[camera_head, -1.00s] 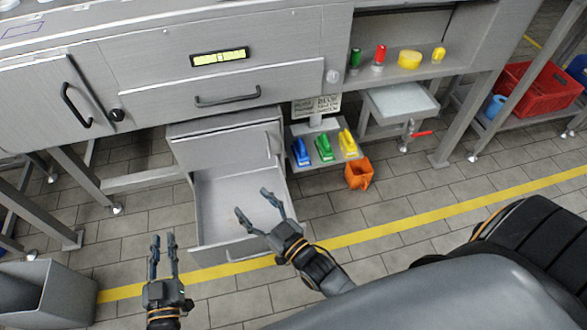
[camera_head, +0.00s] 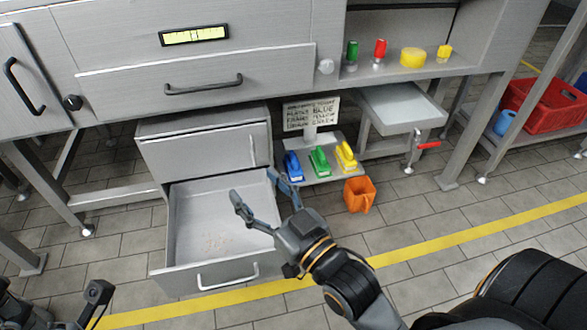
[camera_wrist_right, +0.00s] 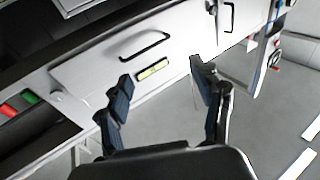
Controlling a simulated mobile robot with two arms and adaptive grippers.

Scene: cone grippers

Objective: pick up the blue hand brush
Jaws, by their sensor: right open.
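The blue hand brush (camera_head: 293,165) lies on a small grey shelf beside the open drawer, left of a green brush (camera_head: 319,160) and a yellow brush (camera_head: 346,156). My right gripper (camera_head: 254,185) is open and empty in front of and over the drawer, left of and nearer than the blue brush, not touching it. Its two spread fingers also show in the right wrist view (camera_wrist_right: 160,85), where I cannot make out the blue brush. A dark part of my left arm shows at the lower left edge of the head view; its fingers cannot be made out.
The open drawer (camera_head: 190,225) juts out left of the brush shelf (camera_head: 322,176). An orange container (camera_head: 359,194) stands on the floor at the shelf's right front. A sign (camera_head: 310,112) stands behind the brushes. A red crate (camera_head: 546,105) sits far right. The tiled floor in front is clear.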

